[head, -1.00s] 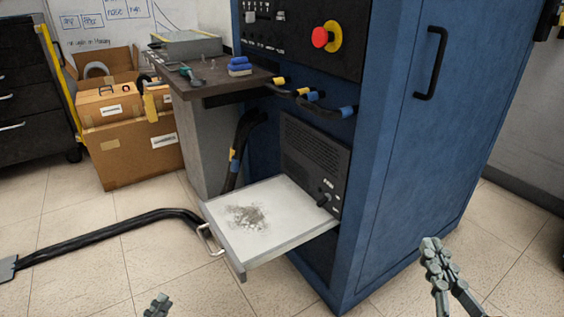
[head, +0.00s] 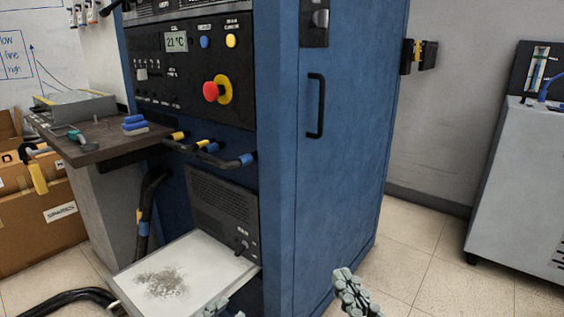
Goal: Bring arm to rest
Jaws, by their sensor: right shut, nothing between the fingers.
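My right gripper (head: 352,292) is at the bottom of the head view, right of centre, in front of the blue cabinet's lower edge. It is shut and empty, its fingers together and pointing up. A small grey part of my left gripper (head: 215,307) shows at the bottom edge, in front of the open drawer's corner. The rest of it is cut off, so its jaws cannot be judged.
The blue cabinet (head: 342,165) carries a red button (head: 211,91). Its white drawer (head: 215,273) is pulled out, with grey powder on top. A dark shelf (head: 98,155) is at left. A grey machine (head: 510,190) stands at right, with free floor between.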

